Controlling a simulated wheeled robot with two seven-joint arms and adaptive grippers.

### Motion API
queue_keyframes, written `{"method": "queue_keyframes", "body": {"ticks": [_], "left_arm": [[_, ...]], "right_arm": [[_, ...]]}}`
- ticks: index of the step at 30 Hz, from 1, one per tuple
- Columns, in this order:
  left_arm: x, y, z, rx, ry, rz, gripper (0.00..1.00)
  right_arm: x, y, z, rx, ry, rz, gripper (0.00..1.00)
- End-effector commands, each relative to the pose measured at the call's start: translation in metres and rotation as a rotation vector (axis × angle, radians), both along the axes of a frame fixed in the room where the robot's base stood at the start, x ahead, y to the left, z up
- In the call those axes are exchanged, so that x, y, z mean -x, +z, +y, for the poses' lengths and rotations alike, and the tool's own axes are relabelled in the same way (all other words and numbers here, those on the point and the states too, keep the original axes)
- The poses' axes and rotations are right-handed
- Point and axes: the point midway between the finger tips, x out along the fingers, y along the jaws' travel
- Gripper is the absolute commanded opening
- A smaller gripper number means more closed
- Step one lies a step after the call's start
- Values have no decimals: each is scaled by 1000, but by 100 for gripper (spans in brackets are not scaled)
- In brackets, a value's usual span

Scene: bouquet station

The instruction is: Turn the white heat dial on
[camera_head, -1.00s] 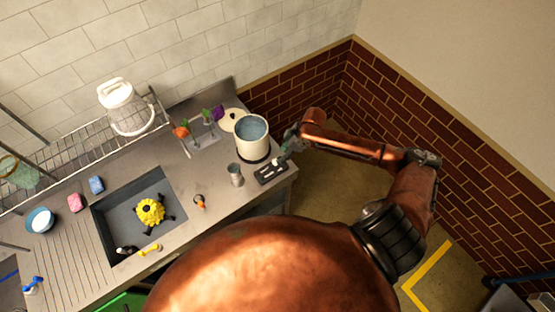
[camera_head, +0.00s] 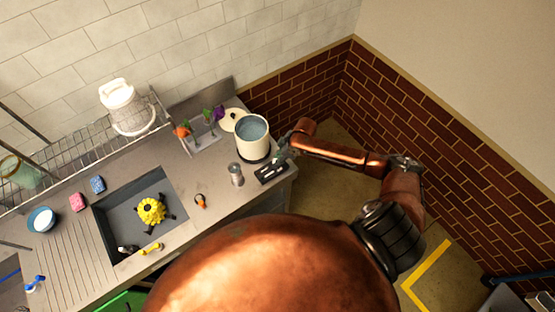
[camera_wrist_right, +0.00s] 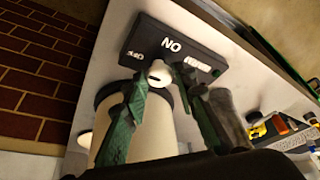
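The black control panel (camera_head: 272,174) lies at the right front corner of the counter, and shows large in the right wrist view (camera_wrist_right: 205,62) with "ON" and "OFF" lettering upside down. The white heat dial (camera_wrist_right: 160,72) is on the panel, near its edge by the pot and partly hidden by my fingers. My right gripper (camera_head: 283,153) reaches it from the right. In the wrist view, its green fingers (camera_wrist_right: 162,76) are apart, with the dial between their tips. I cannot tell whether they touch it. My left gripper is not in view.
A cream pot (camera_head: 252,140) of water stands close beside my right gripper. A metal cup (camera_head: 236,174) stands left of the panel. A sink (camera_head: 112,217) holds a yellow flower-like item (camera_head: 150,212). A drying rack (camera_head: 60,160) runs along the wall.

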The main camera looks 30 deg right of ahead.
Motion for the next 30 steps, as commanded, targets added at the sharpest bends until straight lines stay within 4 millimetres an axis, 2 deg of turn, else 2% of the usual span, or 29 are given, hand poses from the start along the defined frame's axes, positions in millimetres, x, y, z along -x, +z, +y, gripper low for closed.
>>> {"method": "queue_keyframes", "body": {"ticks": [1, 10, 20, 30], "left_arm": [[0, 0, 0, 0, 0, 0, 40], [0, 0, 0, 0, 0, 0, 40], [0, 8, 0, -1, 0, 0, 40], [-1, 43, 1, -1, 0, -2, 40]], "right_arm": [[0, 0, 0, 0, 0, 0, 21], [0, 0, 0, 0, 0, 0, 0], [1, 1, 0, -2, -40, 2, 0], [3, 4, 4, -4, -264, 3, 0]]}}
